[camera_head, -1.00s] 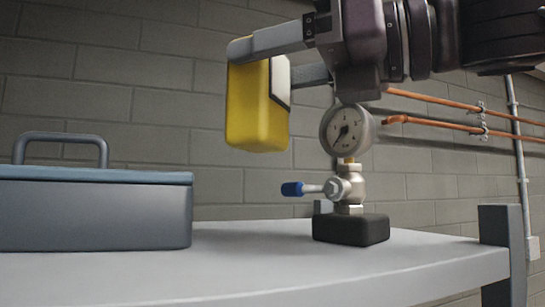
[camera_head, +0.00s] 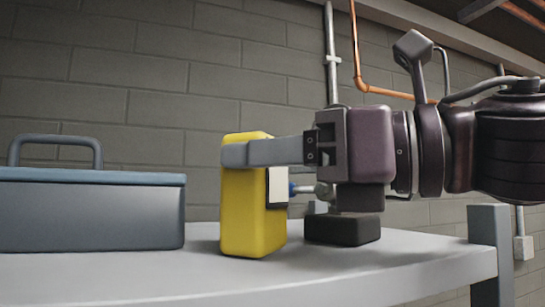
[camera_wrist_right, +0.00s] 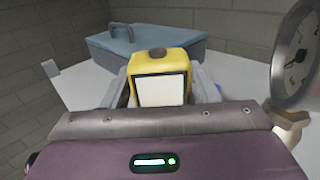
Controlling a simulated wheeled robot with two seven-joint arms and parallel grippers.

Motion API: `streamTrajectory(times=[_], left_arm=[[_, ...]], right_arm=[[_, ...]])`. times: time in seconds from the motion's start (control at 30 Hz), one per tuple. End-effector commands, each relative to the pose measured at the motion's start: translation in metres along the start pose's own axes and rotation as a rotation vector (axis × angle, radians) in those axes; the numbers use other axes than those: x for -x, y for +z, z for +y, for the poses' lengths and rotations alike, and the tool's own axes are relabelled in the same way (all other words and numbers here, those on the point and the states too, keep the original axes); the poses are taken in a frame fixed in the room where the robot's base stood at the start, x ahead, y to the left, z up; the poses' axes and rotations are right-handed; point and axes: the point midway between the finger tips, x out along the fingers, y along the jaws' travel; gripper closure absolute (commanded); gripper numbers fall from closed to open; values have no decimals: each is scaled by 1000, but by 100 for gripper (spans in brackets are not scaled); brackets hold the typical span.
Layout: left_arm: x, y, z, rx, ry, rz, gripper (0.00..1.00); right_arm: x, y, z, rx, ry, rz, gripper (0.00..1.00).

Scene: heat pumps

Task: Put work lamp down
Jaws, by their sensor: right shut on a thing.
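The work lamp (camera_head: 250,215) is a yellow block with a pale panel on its right side. It stands upright, its bottom at the grey table top (camera_head: 190,275), seemingly touching it. My right gripper (camera_head: 245,153) is shut on the lamp's upper part, coming in from the right. In the right wrist view the lamp (camera_wrist_right: 160,65) sits between the two fingers (camera_wrist_right: 163,88), its pale panel facing the camera. My left gripper is not in view.
A blue-grey toolbox (camera_head: 90,210) with a handle stands left of the lamp. Behind my right gripper is a valve on a black base (camera_head: 342,230), mostly hidden; its gauge (camera_wrist_right: 297,55) shows in the right wrist view. The table front is clear.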

Motion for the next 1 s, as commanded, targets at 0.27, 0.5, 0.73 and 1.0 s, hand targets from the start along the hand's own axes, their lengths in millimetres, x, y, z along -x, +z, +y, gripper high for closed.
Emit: streamTrajectory(times=[0.27, 0.5, 0.73, 1.0], left_arm=[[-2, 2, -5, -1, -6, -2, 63], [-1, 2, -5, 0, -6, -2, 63], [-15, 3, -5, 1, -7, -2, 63], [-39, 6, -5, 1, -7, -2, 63]], right_arm=[[0, -2, 0, 0, 0, 1, 24], [0, -1, 0, 0, 0, 1, 24], [22, -3, -1, 2, -4, -4, 24], [81, -3, -1, 1, -4, -4, 24]])
